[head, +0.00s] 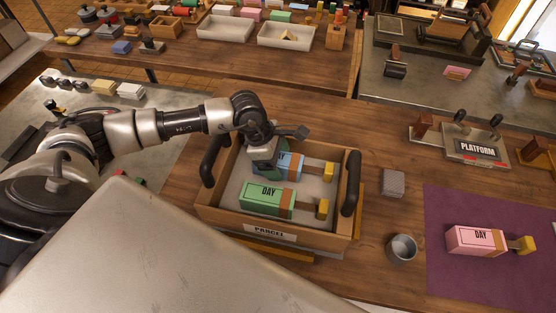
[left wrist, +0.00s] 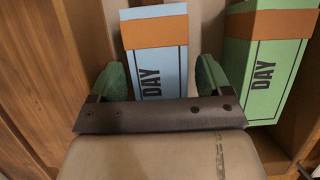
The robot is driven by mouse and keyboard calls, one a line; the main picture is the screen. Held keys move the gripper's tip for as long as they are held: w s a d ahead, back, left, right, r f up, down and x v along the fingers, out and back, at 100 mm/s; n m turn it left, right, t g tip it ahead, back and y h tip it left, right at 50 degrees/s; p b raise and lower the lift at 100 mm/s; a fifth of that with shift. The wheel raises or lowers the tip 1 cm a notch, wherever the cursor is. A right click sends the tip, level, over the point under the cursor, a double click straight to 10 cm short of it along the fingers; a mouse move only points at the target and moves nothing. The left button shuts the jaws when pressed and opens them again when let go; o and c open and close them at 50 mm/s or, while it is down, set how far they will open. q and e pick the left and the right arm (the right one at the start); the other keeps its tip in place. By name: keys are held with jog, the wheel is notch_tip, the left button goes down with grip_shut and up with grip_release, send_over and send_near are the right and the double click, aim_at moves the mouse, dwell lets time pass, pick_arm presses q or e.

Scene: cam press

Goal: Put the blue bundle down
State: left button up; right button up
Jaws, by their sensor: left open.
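The blue bundle (head: 291,164), marked DAY with an orange-brown band and a yellow end piece, lies in the wooden parcel tray (head: 270,237). It also shows in the left wrist view (left wrist: 152,55). The matching green bundle (head: 267,200) lies beside it, nearer the tray's label. My left gripper (head: 265,156) is low inside the tray at the blue bundle's left end. In the left wrist view my left gripper (left wrist: 160,82) is open, with one green-padded finger on each side of the blue bundle. The arm hides part of the blue bundle. My right gripper is not in view.
The tray has dark upright handles at both sides. A grey block (head: 393,183) and a metal cup (head: 402,249) stand to its right. A pink bundle (head: 477,240) lies on a purple mat (head: 446,204). A platform device (head: 474,148) stands farther back.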

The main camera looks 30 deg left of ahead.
pick_arm(q)
jog(key=b+v, duration=0.3)
jog(key=v, duration=0.7)
jog(key=shift+a+r, duration=0.2)
jog(key=shift+s+a+r, duration=0.1)
jog(key=shift+r, duration=0.3)
